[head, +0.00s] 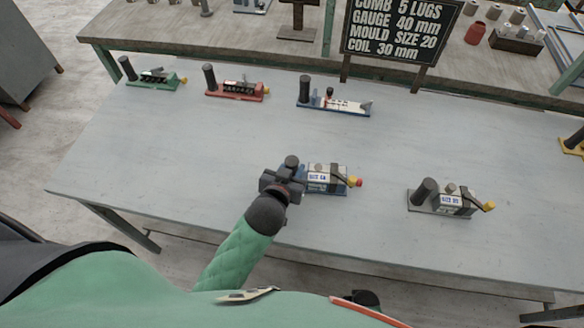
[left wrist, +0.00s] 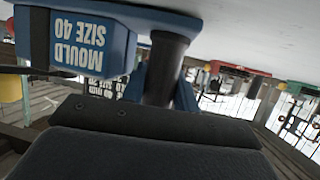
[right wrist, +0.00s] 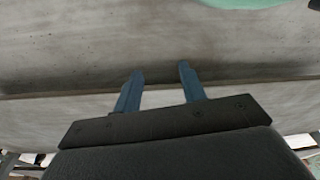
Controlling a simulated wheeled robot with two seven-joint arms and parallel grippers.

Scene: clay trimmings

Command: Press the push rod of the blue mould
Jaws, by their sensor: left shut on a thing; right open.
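The blue mould (head: 327,184) stands near the middle of the grey table, a boxy block with a white label on a blue base. In the left wrist view the mould (left wrist: 92,40) reads "MOULD SIZE 40".
A grey mould-like device (head: 442,200) stands to the right. Green (head: 153,82), red (head: 235,92) and another blue-based device (head: 335,106) line the back. A black sign (head: 402,27) stands behind, reading "MOULD SIZE 20". Table left of my left gripper is clear.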

